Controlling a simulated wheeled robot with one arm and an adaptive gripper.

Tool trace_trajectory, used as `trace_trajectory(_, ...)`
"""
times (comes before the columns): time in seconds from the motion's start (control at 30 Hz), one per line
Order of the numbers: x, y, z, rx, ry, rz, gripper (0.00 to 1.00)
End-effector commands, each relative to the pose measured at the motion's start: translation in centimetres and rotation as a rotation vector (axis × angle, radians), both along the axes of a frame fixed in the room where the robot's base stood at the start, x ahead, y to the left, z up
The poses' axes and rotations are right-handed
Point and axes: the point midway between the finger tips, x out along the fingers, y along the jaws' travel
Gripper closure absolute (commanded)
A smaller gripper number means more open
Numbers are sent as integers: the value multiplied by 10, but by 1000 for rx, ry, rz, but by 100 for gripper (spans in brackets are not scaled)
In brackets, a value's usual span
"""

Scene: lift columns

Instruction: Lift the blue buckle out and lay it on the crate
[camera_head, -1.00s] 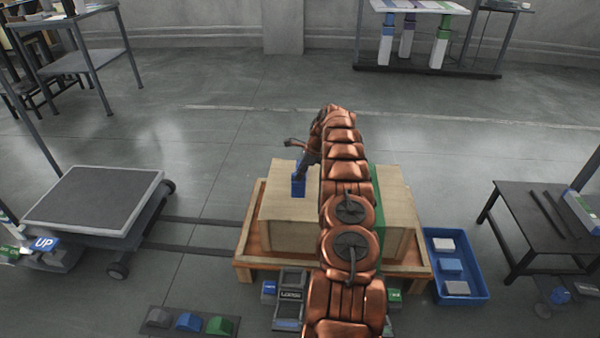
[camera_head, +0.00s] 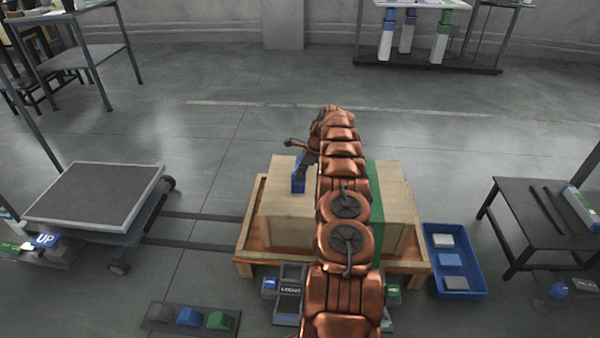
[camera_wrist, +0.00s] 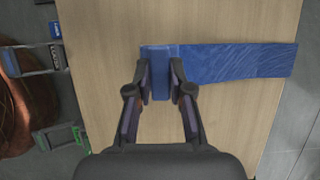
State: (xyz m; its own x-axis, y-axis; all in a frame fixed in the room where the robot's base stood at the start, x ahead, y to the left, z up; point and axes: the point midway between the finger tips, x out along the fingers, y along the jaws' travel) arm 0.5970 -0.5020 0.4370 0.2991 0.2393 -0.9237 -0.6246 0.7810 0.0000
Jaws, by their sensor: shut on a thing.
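The pale wooden crate (camera_head: 284,227) stands on an orange-brown wooden pallet (camera_head: 243,252). My arm covers much of its middle. My gripper (camera_wrist: 160,76) has one finger on each side of the blue buckle (camera_wrist: 160,90) and is shut on it. A wide blue strap (camera_wrist: 240,61) runs right from the buckle across the crate top to its edge in the wrist view. In the head view, my gripper (camera_head: 300,170) is at the blue piece (camera_head: 298,183) on the left part of the crate. I cannot tell whether the buckle is clear of the wood.
A green strap (camera_head: 376,185) crosses the crate right of my arm. A blue bin (camera_head: 440,290) with several blocks stands right of the pallet, and a dark table (camera_head: 510,215) farther right. A wheeled platform (camera_head: 95,192) stands left. Floor behind the crate is clear.

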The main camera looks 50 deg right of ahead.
Motion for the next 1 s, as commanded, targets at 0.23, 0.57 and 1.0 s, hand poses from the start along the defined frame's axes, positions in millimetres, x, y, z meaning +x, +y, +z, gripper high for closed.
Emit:
trace_trajectory(0.23,1,0,-6,1,0,1,100)
trace_trajectory(0.57,0,0,-14,1,0,0,100)
trace_trajectory(1.0,0,0,-25,0,0,-1,100)
